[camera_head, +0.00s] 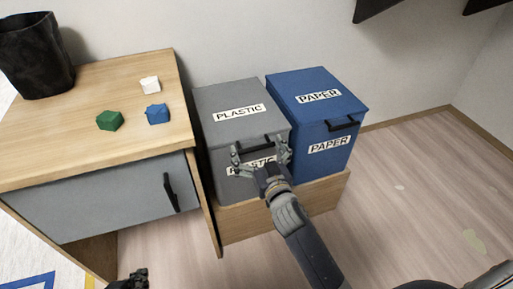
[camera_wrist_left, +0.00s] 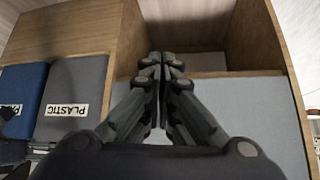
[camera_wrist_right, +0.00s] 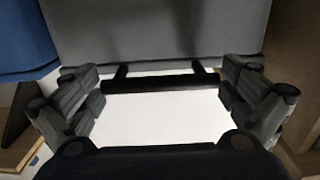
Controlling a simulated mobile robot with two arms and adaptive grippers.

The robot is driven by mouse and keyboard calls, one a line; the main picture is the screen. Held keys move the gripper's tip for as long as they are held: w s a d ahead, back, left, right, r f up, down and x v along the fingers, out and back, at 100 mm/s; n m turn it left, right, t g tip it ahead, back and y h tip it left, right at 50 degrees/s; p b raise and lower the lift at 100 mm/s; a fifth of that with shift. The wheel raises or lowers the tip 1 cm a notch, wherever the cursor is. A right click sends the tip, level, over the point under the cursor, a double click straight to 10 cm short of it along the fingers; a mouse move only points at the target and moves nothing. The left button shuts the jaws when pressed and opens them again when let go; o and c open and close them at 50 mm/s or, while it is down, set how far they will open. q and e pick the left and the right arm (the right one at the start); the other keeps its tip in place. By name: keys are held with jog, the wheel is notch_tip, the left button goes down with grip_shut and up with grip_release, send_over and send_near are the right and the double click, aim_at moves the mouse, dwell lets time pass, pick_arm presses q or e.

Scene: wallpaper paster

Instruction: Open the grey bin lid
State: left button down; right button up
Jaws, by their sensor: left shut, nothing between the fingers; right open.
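The grey bin (camera_head: 221,150), labelled PLASTIC, stands left of the blue bin in the head view. Its grey lid (camera_head: 236,101) is closed, with a black handle (camera_head: 253,144) at the front edge. My right gripper (camera_head: 258,150) is open in front of the grey bin. In the right wrist view the handle (camera_wrist_right: 160,84) lies between the spread fingers, with no finger closed on it. My left gripper (camera_head: 139,274) is at the bottom edge of the head view. In the left wrist view its fingers (camera_wrist_left: 161,62) are shut together and empty.
The blue bin (camera_head: 330,110), labelled PAPER, stands right beside the grey one on a wooden base (camera_head: 325,192). A wooden cabinet (camera_head: 60,130) on the left carries green (camera_head: 110,121), blue (camera_head: 157,114) and white (camera_head: 150,84) pieces and a black basket (camera_head: 35,58).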

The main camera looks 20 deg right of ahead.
jog(key=c, duration=1.2)
jog(key=shift+r, duration=0.1)
jog(key=shift+c, duration=0.2)
